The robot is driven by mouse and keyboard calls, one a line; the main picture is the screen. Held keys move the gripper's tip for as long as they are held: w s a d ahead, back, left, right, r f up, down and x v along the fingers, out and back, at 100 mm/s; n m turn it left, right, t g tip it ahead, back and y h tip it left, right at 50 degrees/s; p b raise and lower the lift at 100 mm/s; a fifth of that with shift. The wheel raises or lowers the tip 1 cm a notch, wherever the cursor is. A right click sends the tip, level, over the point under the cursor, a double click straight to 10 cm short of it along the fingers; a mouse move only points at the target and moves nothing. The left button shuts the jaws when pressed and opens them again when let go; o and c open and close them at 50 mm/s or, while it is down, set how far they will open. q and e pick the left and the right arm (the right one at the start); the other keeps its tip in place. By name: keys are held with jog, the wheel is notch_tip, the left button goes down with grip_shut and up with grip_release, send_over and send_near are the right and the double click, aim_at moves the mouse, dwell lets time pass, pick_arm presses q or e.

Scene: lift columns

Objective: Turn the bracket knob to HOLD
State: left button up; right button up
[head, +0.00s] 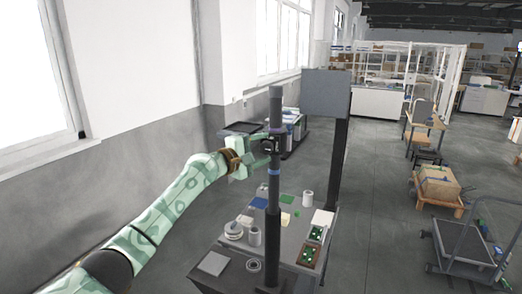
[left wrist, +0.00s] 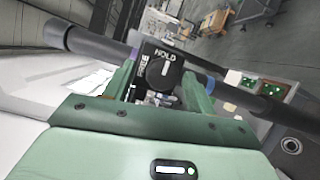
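The bracket (head: 268,147) is a dark block on a tall upright column (head: 276,108) that rises from the workbench. In the left wrist view its face carries a round black knob (left wrist: 160,74) with a short white mark. The word HOLD is printed above the knob and FREE to its left. The mark is small, and I cannot tell for certain which word it points to. My left gripper (head: 265,154) is green and open at the bracket. In the left wrist view its fingers (left wrist: 160,88) stand apart on either side of the knob; contact is not clear. My right gripper is not in view.
The grey bench (head: 238,258) below holds rolls, cups and green circuit boards (head: 307,256). A grey panel (head: 326,93) on a dark post stands just right of the column. A wall with windows runs along the left. Open floor and a cart (head: 467,245) lie at right.

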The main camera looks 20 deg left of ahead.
pick_arm(q)
jog(key=b+v, duration=0.2)
jog(key=v, duration=1.4)
jog(key=shift+b, duration=0.4)
jog(key=shift+s+a, duration=0.1)
